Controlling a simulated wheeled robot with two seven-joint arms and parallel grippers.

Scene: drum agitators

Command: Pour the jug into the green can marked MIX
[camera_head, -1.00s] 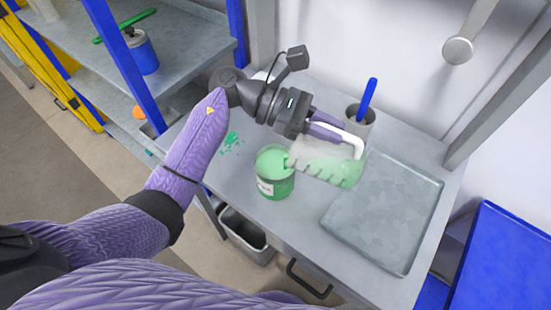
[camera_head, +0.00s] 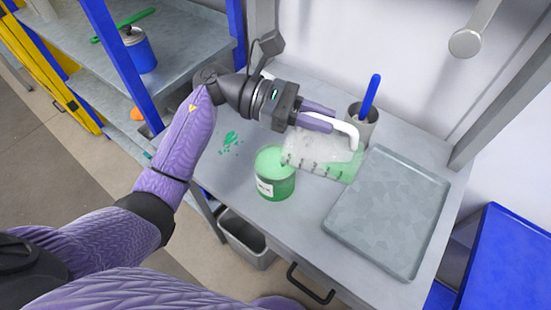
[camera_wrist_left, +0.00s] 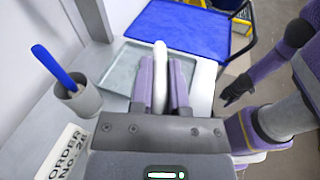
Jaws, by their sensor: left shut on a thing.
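My left gripper (camera_head: 322,118) is shut on the white handle (camera_head: 347,133) of a translucent jug (camera_head: 318,150). The jug is tipped on its side above the bench, its left end at the upper right of the green can. Some pale green shows in its lower right part. The green can (camera_head: 275,186) stands upright on the bench, with light green at its top and a white label, only partly readable. In the left wrist view the handle (camera_wrist_left: 160,75) sits between the fingers; the jug body is hidden. My right gripper (camera_wrist_left: 238,90) shows small there, its jaws unclear.
A grey tray (camera_head: 400,240) lies right of the can. A grey cup (camera_head: 362,130) with a blue-handled tool stands behind the jug. Green splashes (camera_head: 230,143) mark the bench at left. A bin (camera_head: 246,240) is below the front edge.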

